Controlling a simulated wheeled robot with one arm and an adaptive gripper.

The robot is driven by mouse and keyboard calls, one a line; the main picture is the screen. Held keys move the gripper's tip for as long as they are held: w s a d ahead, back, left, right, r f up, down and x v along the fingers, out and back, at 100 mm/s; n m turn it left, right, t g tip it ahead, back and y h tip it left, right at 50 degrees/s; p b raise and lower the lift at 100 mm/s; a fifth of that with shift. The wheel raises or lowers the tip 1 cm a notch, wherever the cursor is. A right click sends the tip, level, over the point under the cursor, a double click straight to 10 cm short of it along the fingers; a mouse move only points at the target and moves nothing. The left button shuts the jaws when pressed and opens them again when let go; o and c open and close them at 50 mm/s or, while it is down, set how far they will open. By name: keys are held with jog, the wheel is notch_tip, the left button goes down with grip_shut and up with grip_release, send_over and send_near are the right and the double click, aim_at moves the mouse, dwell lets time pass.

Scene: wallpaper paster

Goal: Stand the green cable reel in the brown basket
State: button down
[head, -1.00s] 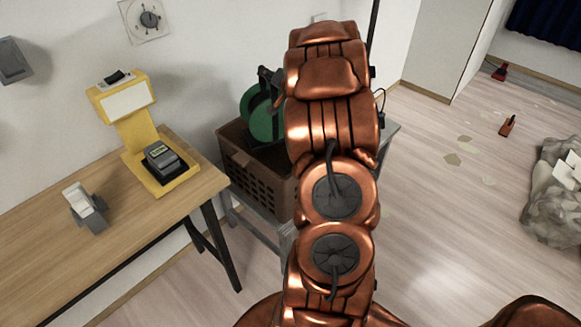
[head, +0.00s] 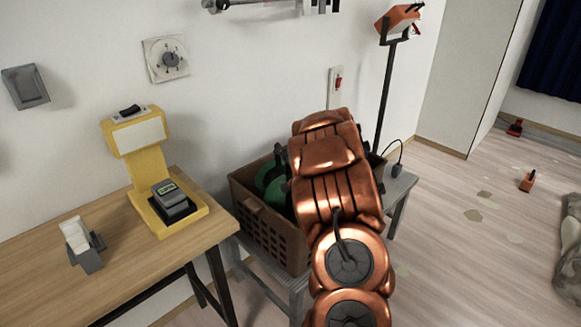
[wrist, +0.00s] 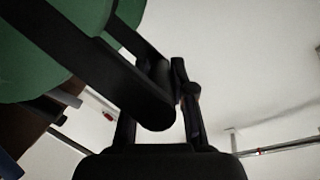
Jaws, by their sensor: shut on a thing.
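The green cable reel (head: 268,178) shows in the head view just left of my arm, within the opening of the brown basket (head: 262,226). Part of it is above the basket's rim; its lower part and right side are hidden. In the wrist view the green reel (wrist: 45,35) fills the upper left, with its black frame bar (wrist: 90,65) running down to my gripper (wrist: 160,95). My gripper is shut on the black frame. In the head view my arm hides the gripper. I cannot tell whether the reel touches the basket floor.
The basket stands on a grey table (head: 398,188) against the wall. Left of it is a wooden table (head: 120,262) with a yellow stand (head: 150,185) and a small grey holder (head: 86,246). An orange lamp (head: 398,22) on a pole stands behind the basket.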

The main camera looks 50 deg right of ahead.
aim_at(283, 172)
jog(key=shift+f, duration=3.8)
jog(key=c, duration=1)
grip_release()
jog(key=shift+f, duration=0.1)
jog(key=shift+r+b, duration=0.3)
jog(key=shift+r, duration=0.35)
jog(key=v, duration=0.7)
jog(key=shift+s, duration=0.3)
jog(key=shift+a, duration=0.1)
